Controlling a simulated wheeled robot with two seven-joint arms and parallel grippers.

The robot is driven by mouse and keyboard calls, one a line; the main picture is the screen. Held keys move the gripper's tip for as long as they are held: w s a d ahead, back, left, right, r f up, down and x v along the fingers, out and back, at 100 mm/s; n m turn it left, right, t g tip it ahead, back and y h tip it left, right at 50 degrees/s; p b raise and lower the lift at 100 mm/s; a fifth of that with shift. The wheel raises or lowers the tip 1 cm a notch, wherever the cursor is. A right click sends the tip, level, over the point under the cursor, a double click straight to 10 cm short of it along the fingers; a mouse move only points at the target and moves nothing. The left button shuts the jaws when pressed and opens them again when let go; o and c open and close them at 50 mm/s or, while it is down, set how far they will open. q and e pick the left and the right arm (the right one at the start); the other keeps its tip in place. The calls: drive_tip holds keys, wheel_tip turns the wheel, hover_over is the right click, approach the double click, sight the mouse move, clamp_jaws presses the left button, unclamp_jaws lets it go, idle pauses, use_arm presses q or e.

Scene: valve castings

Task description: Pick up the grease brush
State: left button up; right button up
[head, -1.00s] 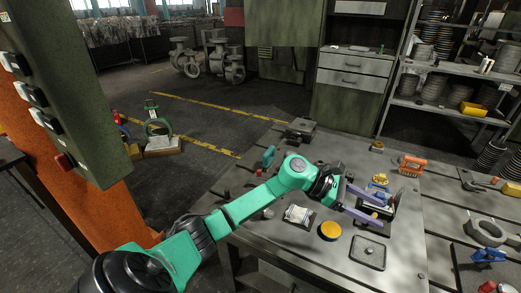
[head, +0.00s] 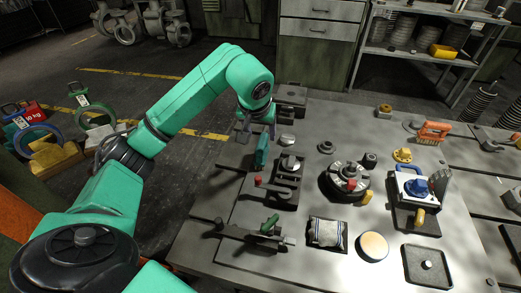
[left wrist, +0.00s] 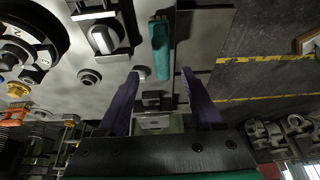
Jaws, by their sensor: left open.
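A teal, flat, long piece (head: 262,150) stands near the table's left edge and may be the grease brush; I cannot tell for sure. In the left wrist view this teal piece (left wrist: 160,50) has a thin brown end and lies ahead of the fingers, about midway between them. My left gripper (head: 245,132) is behind and left of it in the head view, partly hidden by its wrist. In the left wrist view the purple fingers of my left gripper (left wrist: 162,100) are wide apart with nothing held. My right gripper is not in view.
The steel table (head: 310,270) holds a clamp (head: 268,229), a round flange (head: 346,183), a rag pad (head: 326,233), a yellow-rimmed disc (head: 373,246), a blue valve on a tray (head: 413,189) and a dark tray (head: 427,268). Floor lies left of the table.

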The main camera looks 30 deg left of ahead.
sight(262, 142)
use_arm(q)
drive_tip(key=x, duration=0.8)
drive_tip(key=shift+w+a+f+p, duration=0.15)
drive_tip(key=shift+w+f+p, duration=0.1)
drive_tip(key=shift+p, duration=0.1)
drive_tip(key=shift+a+f, duration=0.1)
drive_tip(key=c, duration=0.9)
clamp_jaws()
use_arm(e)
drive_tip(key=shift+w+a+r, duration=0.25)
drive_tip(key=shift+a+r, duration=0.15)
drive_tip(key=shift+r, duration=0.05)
